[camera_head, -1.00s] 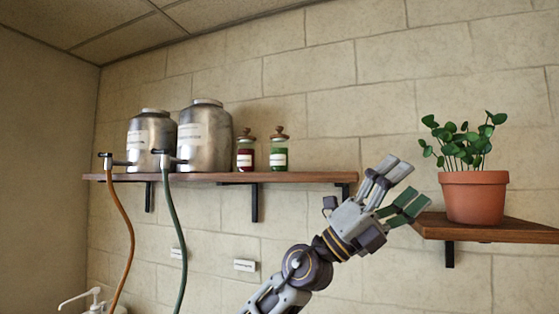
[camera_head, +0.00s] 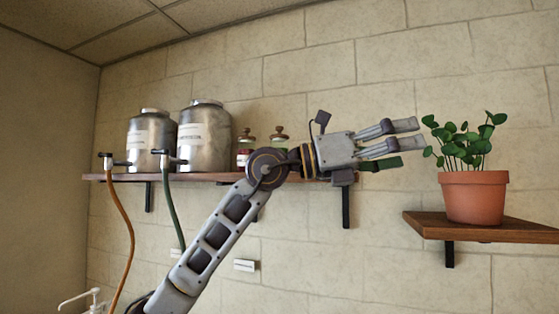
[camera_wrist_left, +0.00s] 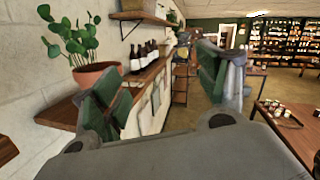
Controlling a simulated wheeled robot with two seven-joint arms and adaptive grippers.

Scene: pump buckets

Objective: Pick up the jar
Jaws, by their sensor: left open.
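Two small glass jars with wooden stoppers stand side by side on the long wooden shelf in the head view. My right gripper is not in view.
Two large metal canisters (camera_head: 204,142) with taps and hoses stand left on the long shelf (camera_head: 110,177). A potted plant (camera_head: 473,197) stands on the right shelf (camera_head: 520,232). The left wrist view shows dark bottles (camera_wrist_left: 140,58) on a shelf and a table (camera_wrist_left: 275,140) at right.

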